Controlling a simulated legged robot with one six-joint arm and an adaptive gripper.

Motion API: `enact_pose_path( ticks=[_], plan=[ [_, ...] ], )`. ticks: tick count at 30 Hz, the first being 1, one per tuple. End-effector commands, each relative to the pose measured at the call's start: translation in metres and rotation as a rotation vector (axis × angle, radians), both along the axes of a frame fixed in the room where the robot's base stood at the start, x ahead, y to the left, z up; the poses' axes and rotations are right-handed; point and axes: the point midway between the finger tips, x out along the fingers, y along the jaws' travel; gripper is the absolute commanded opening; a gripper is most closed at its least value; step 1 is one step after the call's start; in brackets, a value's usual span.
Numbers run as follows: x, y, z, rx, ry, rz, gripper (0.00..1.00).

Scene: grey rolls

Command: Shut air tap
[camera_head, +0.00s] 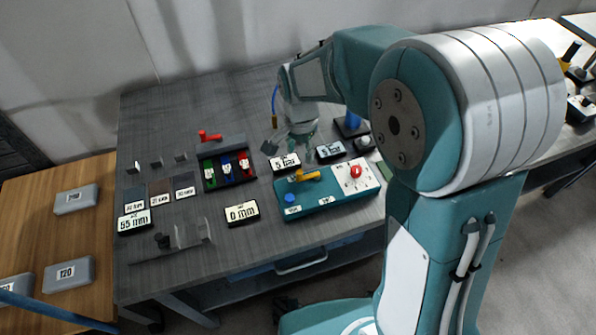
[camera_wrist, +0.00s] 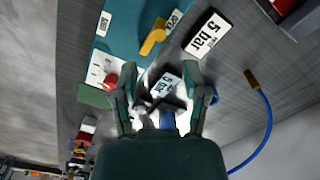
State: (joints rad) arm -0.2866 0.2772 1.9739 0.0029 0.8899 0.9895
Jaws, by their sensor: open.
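A yellow lever (camera_head: 307,175), which looks like the air tap, sits on the back edge of a teal panel (camera_head: 325,200). The yellow lever (camera_wrist: 153,38) shows in the wrist view beyond my fingertips, left of a "5 bar" plate (camera_wrist: 207,35). My gripper (camera_head: 290,147) hangs over the table behind the panel. In the wrist view my gripper (camera_wrist: 152,88) is open, its two fingers apart, with a dark-framed display plate (camera_wrist: 165,85) seen between them. It is apart from the yellow lever.
A red knob (camera_head: 356,170) on a white plate and a blue button (camera_head: 289,198) share the panel. A blue hose (camera_wrist: 267,120) with a brass end hangs nearby. A rack of coloured blocks (camera_head: 227,170) with a red lever (camera_head: 209,136) stands left. A "0 mm" display (camera_head: 242,212) lies in front.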

Motion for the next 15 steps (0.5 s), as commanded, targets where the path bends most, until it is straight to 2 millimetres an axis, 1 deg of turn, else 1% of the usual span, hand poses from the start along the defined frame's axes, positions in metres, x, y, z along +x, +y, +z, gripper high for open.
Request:
enact_pose_path(
  ticks=[1,3,9,12,15],
  plan=[
    [-0.001,0.000,-0.011,-0.002,0.006,0.000,0.58],
    [-0.001,0.001,-0.024,-0.003,0.005,0.001,0.58],
    [-0.001,0.002,-0.060,-0.003,0.004,0.002,0.58],
    [-0.001,0.002,-0.073,-0.003,0.003,0.002,0.58],
    [-0.001,0.002,-0.080,-0.003,0.001,0.002,0.58]
  ],
)
